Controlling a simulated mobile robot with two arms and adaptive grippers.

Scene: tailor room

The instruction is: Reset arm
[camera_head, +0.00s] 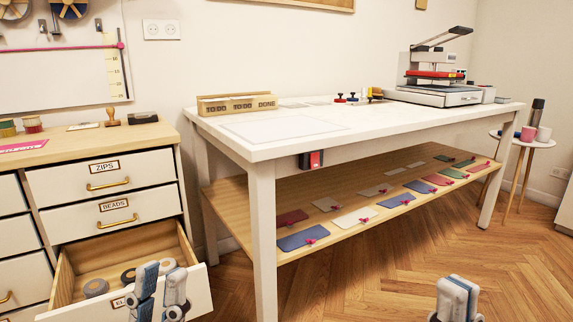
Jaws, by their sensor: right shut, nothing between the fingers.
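My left gripper (160,285) is at the bottom left, in front of the open bottom drawer (195,293). Its two fingers point up with a gap between them, and I see nothing held. It hides part of the drawer front and its label. My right gripper (457,297) is at the bottom right, over the wooden floor. Its fingers are together and empty, and it is apart from the table.
The open drawer holds several rolls (96,287) and juts out beside the leg of the white table (262,240). The table's lower shelf (235,217) bears flat coloured pieces. A small round side table (508,140) stands at the right. Floor (380,275) is clear between the grippers.

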